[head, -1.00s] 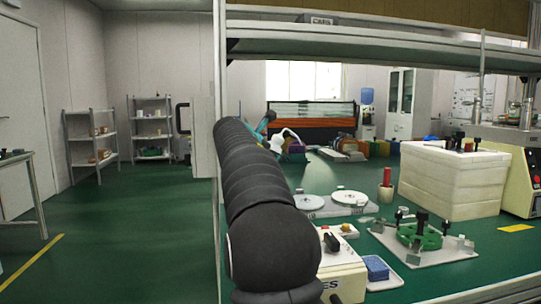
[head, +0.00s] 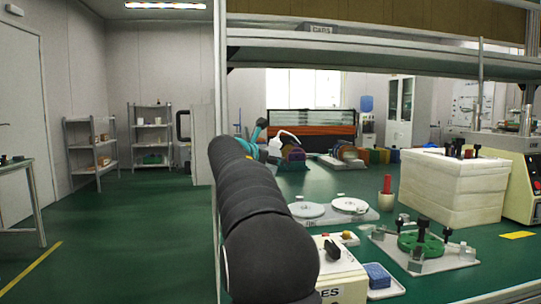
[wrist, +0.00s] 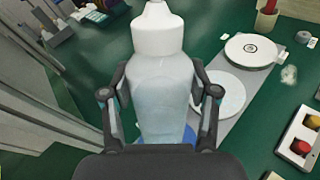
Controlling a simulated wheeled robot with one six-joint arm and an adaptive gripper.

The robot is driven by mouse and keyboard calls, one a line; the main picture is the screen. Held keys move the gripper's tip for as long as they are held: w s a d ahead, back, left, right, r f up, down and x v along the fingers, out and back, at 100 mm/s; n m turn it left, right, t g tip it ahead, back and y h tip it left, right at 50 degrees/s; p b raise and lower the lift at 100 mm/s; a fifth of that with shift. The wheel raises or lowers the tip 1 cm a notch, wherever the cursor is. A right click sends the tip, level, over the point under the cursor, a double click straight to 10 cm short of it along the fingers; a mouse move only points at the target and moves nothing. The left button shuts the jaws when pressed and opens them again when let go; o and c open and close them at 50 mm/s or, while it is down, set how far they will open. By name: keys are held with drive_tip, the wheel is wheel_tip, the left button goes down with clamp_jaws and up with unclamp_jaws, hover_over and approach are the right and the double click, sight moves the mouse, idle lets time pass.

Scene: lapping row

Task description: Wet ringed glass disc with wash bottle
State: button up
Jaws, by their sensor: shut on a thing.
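My gripper (wrist: 160,92) is shut on the wash bottle (wrist: 158,95), a pale translucent body with a white cap, its two fingers on either side of it. In the head view the wash bottle (head: 275,149) shows past my arm with its white spout curving to the right, held up above the bench. Two pale discs lie on a grey plate. The farther disc (wrist: 251,49) has a small dark ring mark at its centre; in the head view it seems to be the right disc (head: 350,204). The nearer disc (wrist: 228,92) is partly hidden by the bottle and finger.
A cup with a red stick (head: 387,203) stands right of the discs. A green ringed fixture (head: 421,242), a white block (head: 450,190) and a blue sponge in a tray (head: 377,276) are on the right. A shelf post (head: 218,110) rises left of my arm.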

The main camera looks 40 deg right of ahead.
drive_tip(key=r+p, duration=0.1)
drive_tip(key=p, duration=0.1)
drive_tip(key=shift+s+d+r+p, duration=0.1)
drive_tip(key=shift+r+p, duration=0.2)
drive_tip(key=shift+r, duration=0.05)
drive_tip(key=shift+f, duration=0.1)
drive_tip(key=a+r+b, duration=0.1)
drive_tip(key=w+a+n+h+b, duration=0.1)
drive_tip(key=b, duration=0.1)
drive_tip(key=r+n+h+b, duration=0.1)
drive_tip(key=shift+w+a+r+t, duration=0.2)
drive_tip(key=shift+a+r+t, duration=0.1)
drive_tip(key=shift+a, duration=0.1)
drive_tip(key=shift+a+r+h, duration=0.15)
drive_tip(key=shift+r+h, duration=0.15)
drive_tip(key=shift+r, duration=0.1)
